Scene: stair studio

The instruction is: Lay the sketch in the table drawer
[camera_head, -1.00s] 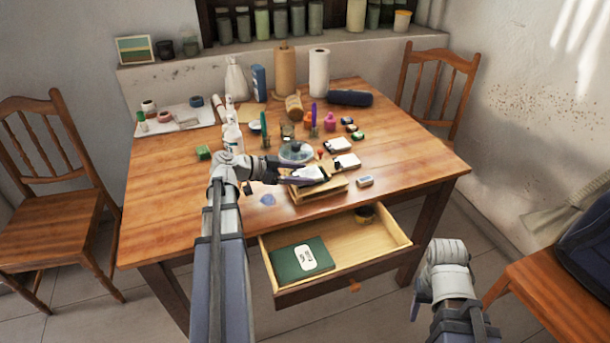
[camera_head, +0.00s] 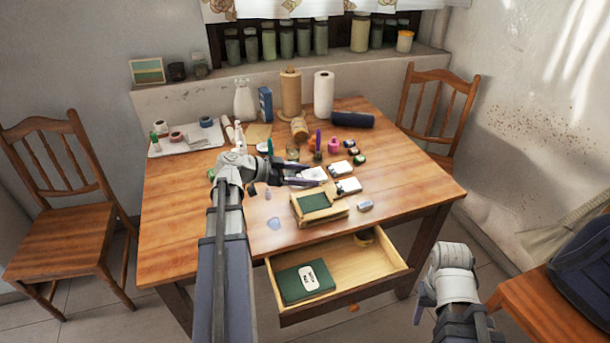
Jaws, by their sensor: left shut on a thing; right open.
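My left gripper (camera_head: 298,179) is over the middle of the table, shut on a small flat white thing (camera_head: 315,173), partly hidden by the fingers. I cannot tell for sure whether this is the sketch. The table drawer (camera_head: 345,268) is pulled open at the front. The middle of the drawer floor is bare. My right gripper (camera_head: 422,300) is open and empty, low to the right of the drawer.
A shallow wooden box with a green top (camera_head: 316,207) stands between the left gripper and the drawer. White cards (camera_head: 347,186) lie right of the gripper. Bottles, paper rolls and jars crowd the table's back. A chair (camera_head: 65,205) stands left; the table's front left is mostly clear.

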